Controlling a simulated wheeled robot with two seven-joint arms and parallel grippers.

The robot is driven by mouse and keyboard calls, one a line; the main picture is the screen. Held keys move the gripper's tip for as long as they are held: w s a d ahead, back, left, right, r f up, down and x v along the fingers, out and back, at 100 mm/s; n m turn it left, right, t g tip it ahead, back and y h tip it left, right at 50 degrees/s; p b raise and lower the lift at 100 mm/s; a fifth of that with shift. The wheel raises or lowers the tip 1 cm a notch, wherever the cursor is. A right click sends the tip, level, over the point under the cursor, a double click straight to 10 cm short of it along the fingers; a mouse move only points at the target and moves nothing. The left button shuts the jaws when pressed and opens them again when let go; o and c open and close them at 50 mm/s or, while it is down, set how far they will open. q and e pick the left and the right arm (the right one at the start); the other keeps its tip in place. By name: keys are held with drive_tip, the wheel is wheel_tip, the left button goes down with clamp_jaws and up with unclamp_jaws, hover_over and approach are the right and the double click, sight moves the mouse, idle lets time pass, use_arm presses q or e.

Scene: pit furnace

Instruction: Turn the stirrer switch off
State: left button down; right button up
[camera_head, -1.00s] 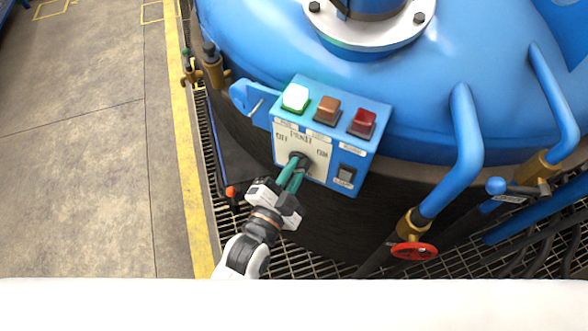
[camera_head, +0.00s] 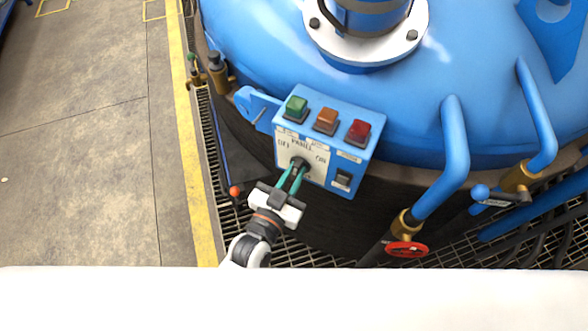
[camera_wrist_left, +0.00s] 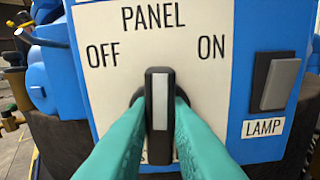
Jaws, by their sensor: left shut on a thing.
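The switch is a black rotary knob (camera_head: 299,163) on a cream plate (camera_head: 285,155) marked PANEL, OFF and ON. In the left wrist view the knob (camera_wrist_left: 160,115) has a pale stripe and stands upright, midway between OFF at left and ON at right. My left gripper (camera_head: 297,171) has its green fingers on both sides of the knob, shut on it; they also show in the left wrist view (camera_wrist_left: 161,108). Lettering below the knob is mostly hidden by the fingers. The green lamp (camera_head: 295,109) above OFF looks unlit. My right gripper is not in view.
The blue box also carries an orange lamp (camera_head: 325,121), a red lamp (camera_head: 358,132) and a black LAMP rocker (camera_head: 343,178). Blue pipes (camera_head: 450,150) and a red valve wheel (camera_head: 406,249) stand to the right. Open floor (camera_head: 80,170) lies left.

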use_arm(q)
drive_tip(key=n+p, duration=0.1)
drive_tip(key=n, duration=0.3)
drive_tip(key=shift+a+n, duration=0.1)
drive_tip(key=shift+n, duration=0.2)
drive_tip(key=shift+w+n+p, duration=0.1)
drive_tip(key=shift+n+p, duration=0.35)
drive_tip(key=shift+n, duration=2.15)
drive_tip(key=c, duration=1.4)
unclamp_jaws()
drive_tip(key=shift+o, duration=0.2)
drive_tip(key=shift+a+f, duration=0.1)
drive_tip(key=b+v, duration=0.2)
drive_tip(key=v, duration=1)
